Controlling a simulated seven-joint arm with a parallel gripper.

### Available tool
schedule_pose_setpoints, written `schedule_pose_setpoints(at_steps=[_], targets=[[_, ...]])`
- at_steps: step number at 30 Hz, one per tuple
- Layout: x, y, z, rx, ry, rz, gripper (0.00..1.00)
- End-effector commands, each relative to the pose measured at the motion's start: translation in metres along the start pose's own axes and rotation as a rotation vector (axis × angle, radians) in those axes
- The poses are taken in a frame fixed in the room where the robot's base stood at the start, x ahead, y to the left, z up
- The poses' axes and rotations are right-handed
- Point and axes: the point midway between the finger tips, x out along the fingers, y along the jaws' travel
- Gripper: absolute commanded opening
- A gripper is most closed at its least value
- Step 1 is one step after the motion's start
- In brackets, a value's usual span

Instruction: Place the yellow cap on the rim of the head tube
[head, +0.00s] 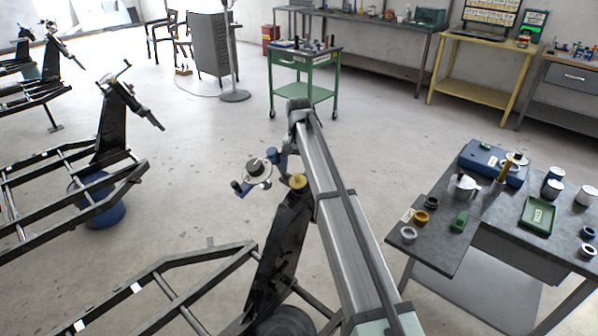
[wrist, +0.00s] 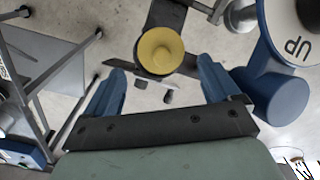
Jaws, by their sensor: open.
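The yellow cap (head: 298,181), round with a raised middle knob, is at the top of the dark upright (head: 283,238) of the nearest frame. It also shows in the wrist view (wrist: 161,50). The head tube's rim is hidden beneath it, so I cannot tell how the cap is seated. My gripper (wrist: 162,84) is open and empty, with one blue finger on each side of the view. The cap lies ahead of the fingertips, between their lines, with no visible contact. My arm hides most of the gripper in the head view.
A blue part with a white disc (head: 257,170) is left of the cap; the disc reads "UP" in the wrist view (wrist: 300,25). A grey bench (head: 450,245) at right carries rings, cups and a green tray (head: 537,216). The floor between bench and green cart (head: 304,62) is clear.

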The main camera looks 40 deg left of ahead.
Motion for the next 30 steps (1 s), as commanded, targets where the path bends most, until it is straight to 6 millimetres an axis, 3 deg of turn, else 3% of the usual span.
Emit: schedule_pose_setpoints(at_steps=[6,15,21,30], targets=[[-0.044,-0.001,-0.001,0.0,0.002,-0.001,0.89],[-0.089,0.0,-0.001,0.0,0.001,0.0,0.89],[-0.101,0.0,0.0,0.0,0.0,0.0,0.89],[-0.103,0.0,0.0,0.0,0.0,0.001,0.89]])
